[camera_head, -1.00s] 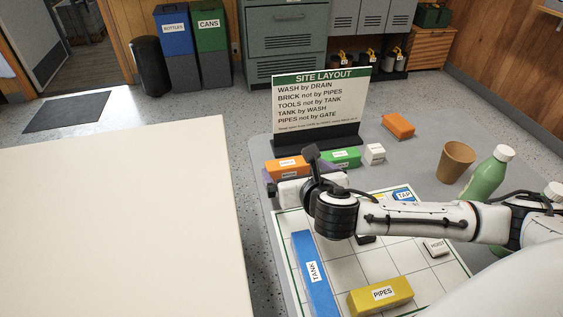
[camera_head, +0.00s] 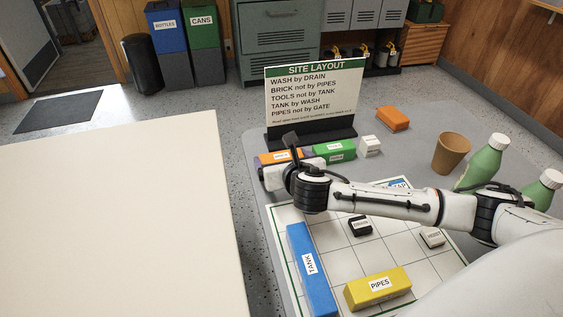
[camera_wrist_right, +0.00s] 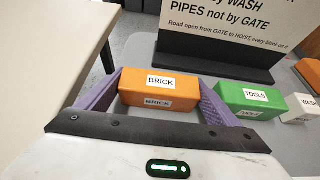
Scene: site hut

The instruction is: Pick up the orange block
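An orange block labelled BRICK (camera_head: 276,158) lies on the grey table in front of the sign; my right gripper partly hides it in the head view. In the right wrist view the orange block (camera_wrist_right: 158,87) lies lengthwise between the two purple fingers of my right gripper (camera_wrist_right: 160,85). The fingers are spread to either side of its ends, and the block appears to rest on the table. A second orange block (camera_head: 393,118), with no readable label, lies farther back right. My left gripper is out of view.
A green TOOLS block (camera_head: 334,150) and a white block (camera_head: 370,146) stand right of the BRICK block. The SITE LAYOUT sign (camera_head: 312,95) stands behind. A gridded board (camera_head: 345,262) holds blue TANK (camera_head: 311,270) and yellow PIPES (camera_head: 378,288) blocks. A brown cup (camera_head: 451,153) and bottles stand right.

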